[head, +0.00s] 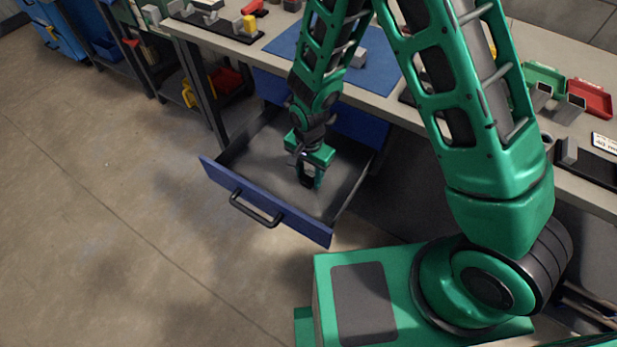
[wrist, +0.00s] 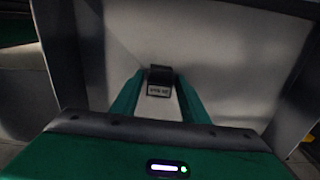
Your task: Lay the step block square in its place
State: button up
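In the wrist view, a small block (wrist: 160,75) with a dark top and a pale, labelled face sits on the drawer floor between my fingertips. It may be the step block; its label is too small to read surely. My gripper (head: 311,181) reaches down into the open blue drawer (head: 262,203). In the wrist view, the green fingers of my gripper (wrist: 161,82) stand on either side of the block, with narrow gaps seeming to show. The gripper looks open. In the head view, the gripper hides the block.
The drawer's side walls and front panel with its black handle (head: 255,209) surround the gripper. Above it is the workbench, with a blue mat (head: 285,46), a grey block (head: 358,57) and a dark tray (head: 225,27). Green and red boxes (head: 590,98) stand to the right.

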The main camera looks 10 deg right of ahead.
grip_shut()
jog(key=shift+r, duration=0.1)
